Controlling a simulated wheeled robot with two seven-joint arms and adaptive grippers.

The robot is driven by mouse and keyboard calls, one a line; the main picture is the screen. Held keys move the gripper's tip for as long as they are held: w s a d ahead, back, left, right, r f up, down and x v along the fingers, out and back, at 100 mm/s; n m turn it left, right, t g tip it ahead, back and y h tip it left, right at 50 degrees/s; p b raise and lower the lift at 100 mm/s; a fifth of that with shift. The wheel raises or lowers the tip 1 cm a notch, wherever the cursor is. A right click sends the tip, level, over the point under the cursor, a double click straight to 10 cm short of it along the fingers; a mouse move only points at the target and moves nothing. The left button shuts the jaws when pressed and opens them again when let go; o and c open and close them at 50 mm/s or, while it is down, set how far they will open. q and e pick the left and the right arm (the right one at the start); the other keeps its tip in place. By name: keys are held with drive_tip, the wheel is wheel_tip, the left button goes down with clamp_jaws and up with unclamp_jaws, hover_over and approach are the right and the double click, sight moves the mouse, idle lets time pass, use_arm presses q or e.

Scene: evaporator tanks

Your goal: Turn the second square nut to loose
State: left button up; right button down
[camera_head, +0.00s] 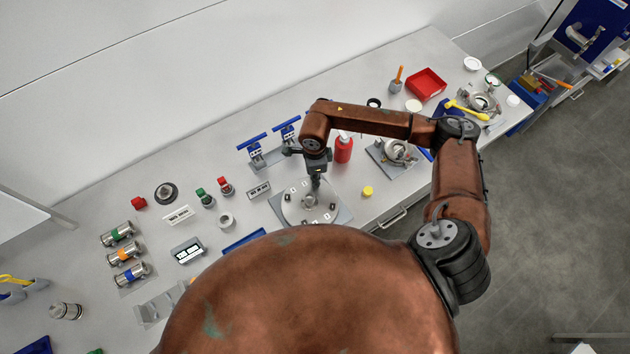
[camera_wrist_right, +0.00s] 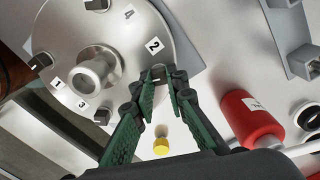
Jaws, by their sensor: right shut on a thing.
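A round metal disc (camera_head: 296,212) with a raised central hub sits on a grey plate on the bench; the disc also shows in the right wrist view (camera_wrist_right: 125,48). Small dark square nuts stand around the hub beside labels 1 to 4. My right gripper (camera_head: 316,186) reaches down over the disc's far side. In the right wrist view its green-padded fingers (camera_wrist_right: 161,82) are shut on the second square nut (camera_wrist_right: 158,71), beside label 2 (camera_wrist_right: 153,45). The fingers partly hide this nut, so its turn angle is unclear. My left gripper is not in view.
A red bottle (camera_head: 344,150) and a blue-handled fixture (camera_head: 266,155) stand behind the disc. A yellow cap (camera_head: 367,191) lies to its right, before a metal clamp fitting (camera_head: 398,152). Jars and cylinders fill the left bench. My arm hides the near bench edge.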

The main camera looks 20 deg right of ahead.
drive_tip(key=n+b, duration=0.3)
drive_tip(key=b, duration=0.1)
drive_tip(key=shift+f, duration=0.15)
drive_tip(key=shift+n+b, duration=0.6)
drive_tip(key=shift+b, duration=0.25)
drive_tip(key=shift+r, duration=0.2)
drive_tip(key=c, duration=1.9)
unclamp_jaws()
drive_tip(key=shift+c, duration=0.2)
drive_tip(key=shift+r, duration=0.15)
wheel_tip(320, 180, up, 12)
drive_tip(key=shift+f, duration=0.25)
